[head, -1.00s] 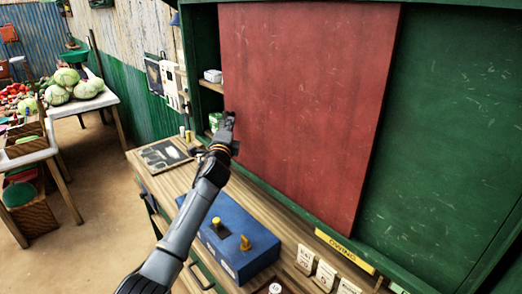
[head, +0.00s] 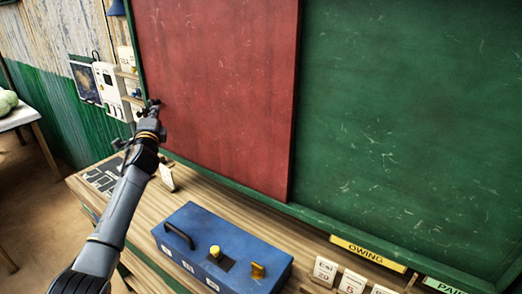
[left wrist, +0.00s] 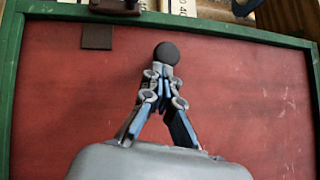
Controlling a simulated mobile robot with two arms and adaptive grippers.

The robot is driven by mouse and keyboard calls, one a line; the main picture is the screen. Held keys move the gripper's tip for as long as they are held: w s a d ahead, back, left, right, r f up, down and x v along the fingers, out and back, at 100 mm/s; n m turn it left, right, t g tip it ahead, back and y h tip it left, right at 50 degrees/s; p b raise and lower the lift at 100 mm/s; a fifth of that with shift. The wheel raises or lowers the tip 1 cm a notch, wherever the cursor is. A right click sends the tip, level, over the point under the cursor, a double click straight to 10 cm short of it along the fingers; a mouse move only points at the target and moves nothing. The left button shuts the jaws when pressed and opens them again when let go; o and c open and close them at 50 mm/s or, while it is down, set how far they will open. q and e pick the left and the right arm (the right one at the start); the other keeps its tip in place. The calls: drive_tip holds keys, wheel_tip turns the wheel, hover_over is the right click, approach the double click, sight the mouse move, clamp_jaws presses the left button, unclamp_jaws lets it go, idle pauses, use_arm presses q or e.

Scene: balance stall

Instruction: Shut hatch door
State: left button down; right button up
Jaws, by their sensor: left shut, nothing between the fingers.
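The hatch door is a red scuffed panel (head: 220,90) in a green frame, over the left part of the green board. Its left edge now lies along the green frame post at the left, with no gap that I can make out. My left gripper (head: 153,104) is at the panel's left edge. In the left wrist view the gripper (left wrist: 165,72) is shut and empty, in front of the red panel (left wrist: 240,100). A dark round knob (left wrist: 166,53) shows right at its fingertips; I cannot tell if they touch. My right gripper is not in view.
White cards (head: 325,270) and a yellow OWING label (head: 368,252) are at the right. Small shelves and wall boxes (head: 108,85) are left of the frame.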

use_arm(q)
drive_tip(key=shift+a+r, duration=0.1)
drive_tip(key=shift+r, duration=0.2)
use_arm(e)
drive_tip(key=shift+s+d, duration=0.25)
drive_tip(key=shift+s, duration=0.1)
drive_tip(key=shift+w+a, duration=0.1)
use_arm(q)
drive_tip(key=v, duration=1.2)
drive_tip(key=shift+f, duration=0.35)
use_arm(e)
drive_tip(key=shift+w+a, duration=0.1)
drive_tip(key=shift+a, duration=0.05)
